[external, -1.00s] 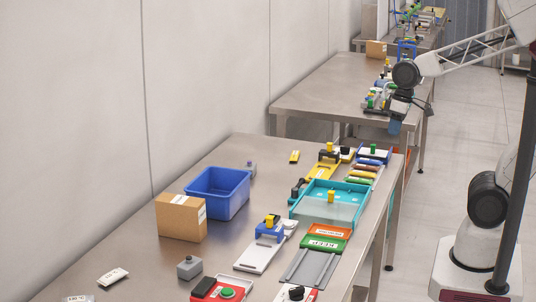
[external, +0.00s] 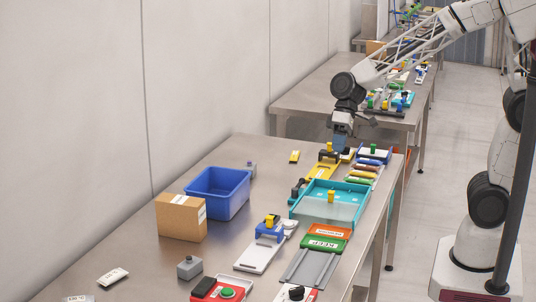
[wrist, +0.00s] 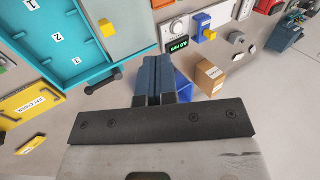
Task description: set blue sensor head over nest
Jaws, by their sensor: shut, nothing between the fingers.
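The blue sensor head (external: 270,231), a blue block with a yellow knob, sits at the far end of a pale flat unit (external: 257,256) on the near table. In the wrist view the blue head (wrist: 201,24) is at upper right, beside a white unit with a lit green display (wrist: 178,46). I cannot tell which part is the nest. My gripper (external: 338,149) is over the far end of the near table, behind the teal tray (external: 300,216) and away from the blue head. Its blue-grey fingers (wrist: 160,75) are shut together and empty in the wrist view.
A blue bin (external: 217,193) and a cardboard box (external: 181,217) stand left of the blue head. A yellow plate (external: 322,172) and a dark block with a yellow knob lie near my gripper. A grey button box (external: 189,268) is nearer.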

